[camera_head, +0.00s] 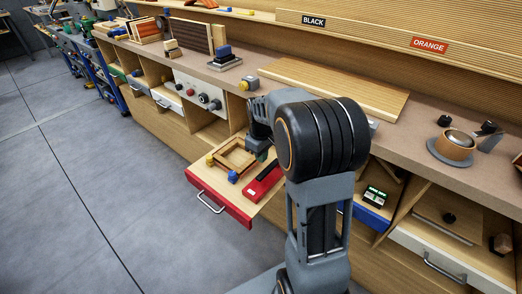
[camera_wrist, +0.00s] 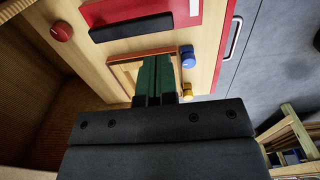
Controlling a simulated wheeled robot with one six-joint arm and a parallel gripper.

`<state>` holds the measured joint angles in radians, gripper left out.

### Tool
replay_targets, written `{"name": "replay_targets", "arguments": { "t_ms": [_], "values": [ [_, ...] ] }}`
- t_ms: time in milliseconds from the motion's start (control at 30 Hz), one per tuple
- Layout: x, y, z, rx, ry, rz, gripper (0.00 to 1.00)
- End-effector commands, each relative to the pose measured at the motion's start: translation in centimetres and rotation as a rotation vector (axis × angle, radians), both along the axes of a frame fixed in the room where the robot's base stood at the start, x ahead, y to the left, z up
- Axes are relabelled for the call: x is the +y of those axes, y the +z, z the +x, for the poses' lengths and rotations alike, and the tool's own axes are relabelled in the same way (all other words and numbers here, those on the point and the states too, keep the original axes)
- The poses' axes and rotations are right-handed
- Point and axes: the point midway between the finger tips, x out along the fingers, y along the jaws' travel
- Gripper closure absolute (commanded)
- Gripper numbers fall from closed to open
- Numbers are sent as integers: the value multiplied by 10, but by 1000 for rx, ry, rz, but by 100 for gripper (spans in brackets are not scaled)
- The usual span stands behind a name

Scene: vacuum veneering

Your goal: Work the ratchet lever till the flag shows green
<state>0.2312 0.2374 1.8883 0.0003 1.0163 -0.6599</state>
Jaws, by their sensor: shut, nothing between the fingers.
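No part is clearly recognisable as the ratchet lever, and I cannot make out a flag. In the head view, a pulled-out drawer with a red front (camera_head: 215,193) holds a wooden frame (camera_head: 233,158) and a red block with a black bar (camera_head: 262,182). The wrist view also shows the red block (camera_wrist: 185,12), the black bar (camera_wrist: 130,28) and the frame (camera_wrist: 122,72). My gripper (camera_wrist: 155,62) has green fingers, shut and empty, over the wooden frame; contact cannot be told. Its tip is partly hidden by my arm in the head view.
Blue (camera_wrist: 187,55) and yellow (camera_wrist: 187,91) pieces sit beside the frame; a red knob (camera_wrist: 61,31) is near the drawer's other end. A small box with a green-lit face (camera_head: 375,195) sits right of my arm. The floor (camera_head: 110,190) left of the drawer is clear.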

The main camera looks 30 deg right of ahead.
Motion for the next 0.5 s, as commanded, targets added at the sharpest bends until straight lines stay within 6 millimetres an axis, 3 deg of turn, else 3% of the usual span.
{"name": "replay_targets", "arguments": {
  "t_ms": [33, 200, 500],
  "values": [
    [0, -13, 0, 4, 0, 1, 100],
    [0, -43, 0, 3, 0, 1, 100],
    [0, -74, 0, 0, 0, 0, 100]
  ]
}}
